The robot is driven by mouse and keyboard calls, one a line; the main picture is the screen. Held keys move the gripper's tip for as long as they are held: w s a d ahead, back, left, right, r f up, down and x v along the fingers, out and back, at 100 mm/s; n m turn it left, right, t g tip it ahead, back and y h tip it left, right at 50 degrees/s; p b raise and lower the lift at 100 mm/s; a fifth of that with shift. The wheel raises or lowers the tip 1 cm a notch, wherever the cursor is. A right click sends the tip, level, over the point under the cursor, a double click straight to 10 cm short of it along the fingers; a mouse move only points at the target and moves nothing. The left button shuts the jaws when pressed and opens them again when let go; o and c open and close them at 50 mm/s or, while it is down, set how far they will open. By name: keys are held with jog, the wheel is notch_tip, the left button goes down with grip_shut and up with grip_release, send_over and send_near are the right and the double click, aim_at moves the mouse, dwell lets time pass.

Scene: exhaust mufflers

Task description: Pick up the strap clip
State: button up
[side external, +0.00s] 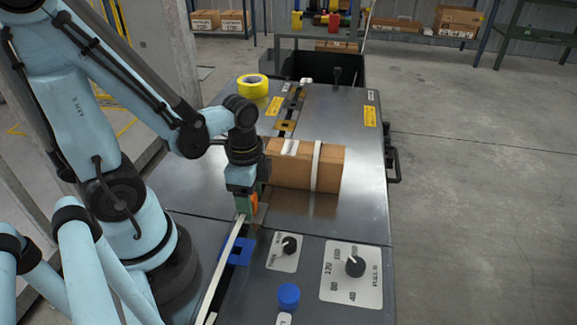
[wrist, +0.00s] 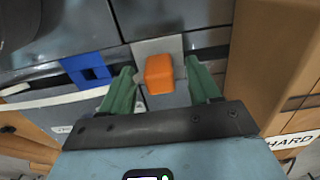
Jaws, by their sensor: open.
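A small orange block (wrist: 159,74), perhaps the strap clip, sits on a light grey plate between the green fingers of my gripper (wrist: 163,84). The fingers are open, one on each side of it, with a gap showing on the right. In the side external view my gripper (side external: 246,205) is low over the bench beside the box, and the orange block (side external: 254,203) shows partly at its fingers. A blue piece with a square opening (wrist: 88,69) lies left of the fingers; it also shows in the side external view (side external: 237,251). I cannot tell which piece is the clip.
A brown box (side external: 278,165) with a white band (side external: 315,166) stands right beside my gripper. A pale strap (side external: 222,266) runs toward the front. A panel with black knobs (side external: 355,266) and a blue button (side external: 288,295) is in front. A yellow tape roll (side external: 253,86) lies behind.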

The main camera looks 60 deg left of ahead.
jog(key=shift+f, duration=0.2)
jog(key=c, duration=1)
jog(key=shift+r, duration=0.25)
